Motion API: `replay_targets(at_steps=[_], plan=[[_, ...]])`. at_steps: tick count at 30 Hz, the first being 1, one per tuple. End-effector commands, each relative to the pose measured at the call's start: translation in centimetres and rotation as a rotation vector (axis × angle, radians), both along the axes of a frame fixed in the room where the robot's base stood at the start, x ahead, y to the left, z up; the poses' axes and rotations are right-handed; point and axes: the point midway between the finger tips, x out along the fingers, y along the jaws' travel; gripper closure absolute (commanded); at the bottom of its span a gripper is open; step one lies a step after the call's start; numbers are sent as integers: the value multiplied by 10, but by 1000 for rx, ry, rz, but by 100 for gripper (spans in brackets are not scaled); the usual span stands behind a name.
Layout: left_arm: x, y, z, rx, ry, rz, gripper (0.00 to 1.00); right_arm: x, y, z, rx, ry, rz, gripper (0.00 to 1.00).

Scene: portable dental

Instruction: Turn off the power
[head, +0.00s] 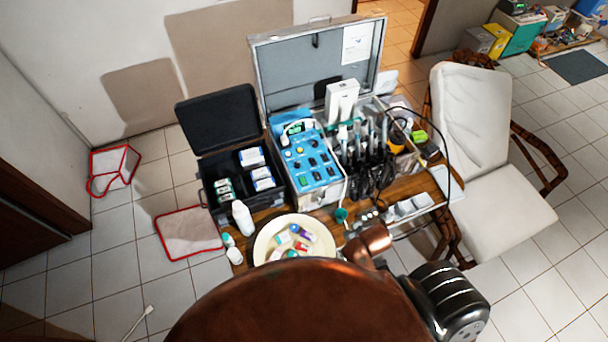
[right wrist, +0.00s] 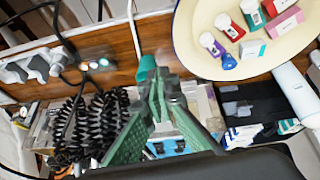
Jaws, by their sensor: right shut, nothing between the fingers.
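The portable dental unit is an open metal case with a blue control panel (head: 312,164) carrying several dark switches and knobs. I cannot tell which one is the power switch or its position. A small part of a blue panel shows in the right wrist view (right wrist: 168,147), mostly hidden behind the fingers. My left gripper is in neither view.
A cream bowl (head: 265,243) of small bottles stands at the table's front, beside a white bottle (head: 243,217). An open black case (head: 211,171) is left of the unit. Coiled black hoses (right wrist: 75,130) hang near the gripper. A white chair (head: 475,110) stands right.

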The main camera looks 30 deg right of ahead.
Motion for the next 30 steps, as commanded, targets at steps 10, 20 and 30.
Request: replay_targets(at_steps=[10, 20, 30], plan=[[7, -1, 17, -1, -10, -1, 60, 131, 38, 92, 35, -374, -29, 100], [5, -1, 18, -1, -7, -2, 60, 179, 58, 119, 51, -517, -28, 100], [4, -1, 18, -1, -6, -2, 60, 183, 57, 116, 51, -515, -27, 100]])
